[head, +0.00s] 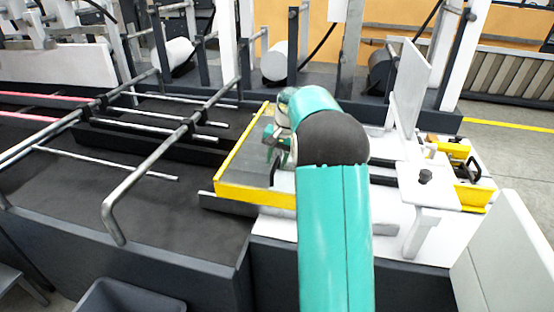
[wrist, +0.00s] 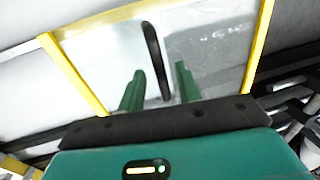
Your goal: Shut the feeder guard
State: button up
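The feeder guard (head: 245,193) is a clear panel in a yellow frame, at the middle of the machine in the head view. My arm hides its right part, and I cannot tell its exact tilt. In the wrist view the guard's yellow frame (wrist: 75,75) surrounds the panel, with a black bar handle (wrist: 152,50) on it. My gripper (wrist: 160,69) is open, its two green fingers apart. The handle's lower end shows between the fingers; I cannot tell whether they touch it. In the head view my gripper (head: 275,145) is over the guard, partly hidden by my wrist.
Metal rods (head: 150,185) run over the dark bed left of the guard. A white upright plate (head: 411,85) and a white block with a black knob (head: 425,177) stand to the right. A grey bin (head: 125,297) is at the front left. Open floor lies at the far right.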

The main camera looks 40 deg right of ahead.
grip_shut()
jog(key=s+d, duration=1.9)
jog(key=s, duration=0.2)
jog(key=shift+s+d, duration=0.1)
jog(key=shift+s, duration=0.1)
grip_release()
jog(key=shift+s, duration=0.1)
notch_tip(320, 180, up, 14)
jog(key=s+d, duration=0.1)
jog(key=shift+s+d+f, duration=0.2)
jog(key=shift+s+d, duration=0.1)
